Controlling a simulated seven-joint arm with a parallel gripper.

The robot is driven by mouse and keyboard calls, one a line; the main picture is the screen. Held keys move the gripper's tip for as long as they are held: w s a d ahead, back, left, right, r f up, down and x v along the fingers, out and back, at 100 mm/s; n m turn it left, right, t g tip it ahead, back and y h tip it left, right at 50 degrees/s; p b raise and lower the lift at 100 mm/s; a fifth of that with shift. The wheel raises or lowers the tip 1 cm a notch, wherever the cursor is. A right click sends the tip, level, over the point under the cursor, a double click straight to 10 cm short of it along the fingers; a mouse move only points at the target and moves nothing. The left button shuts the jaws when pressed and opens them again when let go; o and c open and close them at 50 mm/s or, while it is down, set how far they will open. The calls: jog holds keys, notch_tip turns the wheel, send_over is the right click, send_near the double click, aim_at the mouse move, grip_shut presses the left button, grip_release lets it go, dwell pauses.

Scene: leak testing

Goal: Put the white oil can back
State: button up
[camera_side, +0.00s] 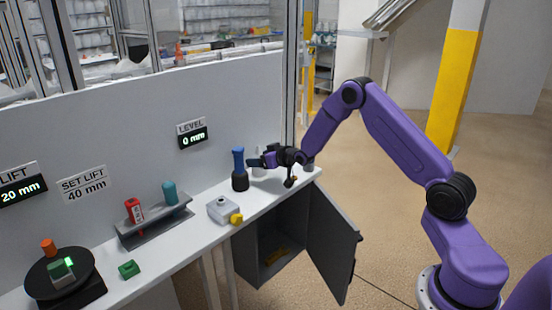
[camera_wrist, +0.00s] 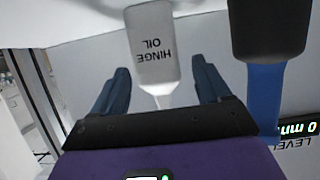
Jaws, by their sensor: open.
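The white oil can (camera_wrist: 153,45), marked HINGE OIL, stands on the bench with its narrow spout towards my gripper in the wrist view. In the side view only a pale part of it (camera_side: 259,172) shows below the fingers, against the white bench. My gripper (camera_wrist: 160,66) is open, with one blue finger on each side of the can in the picture and a gap on both sides. In the side view my gripper (camera_side: 256,162) reaches in from the right at the bench's far right end.
A blue-handled tool with a black base (camera_side: 239,181) stands close beside the can and my fingers. A grey box with a yellow knob (camera_side: 222,208) sits nearer along the bench. Below, a grey cabinet (camera_side: 250,262) has its door (camera_side: 335,240) open.

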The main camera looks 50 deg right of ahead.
jog(key=v, duration=0.9)
jog(key=s+a+r+n+g+y, duration=0.2)
jog(key=s+a+n+g, duration=0.15)
jog(key=s+a, duration=0.6)
jog(key=s+a+r+n+g+y, duration=0.1)
jog(key=s+a+r+n+g, duration=0.2)
jog(key=s+a, duration=0.7)
jog(key=s+r+n+g+h, duration=0.1)
jog(key=s+n+g, duration=0.5)
jog(key=s, duration=1.7)
jog(key=shift+r+g+h, duration=0.3)
jog(key=shift+g+h, duration=0.05)
jog(key=shift+h, duration=0.45)
jog(key=shift+a, duration=0.1)
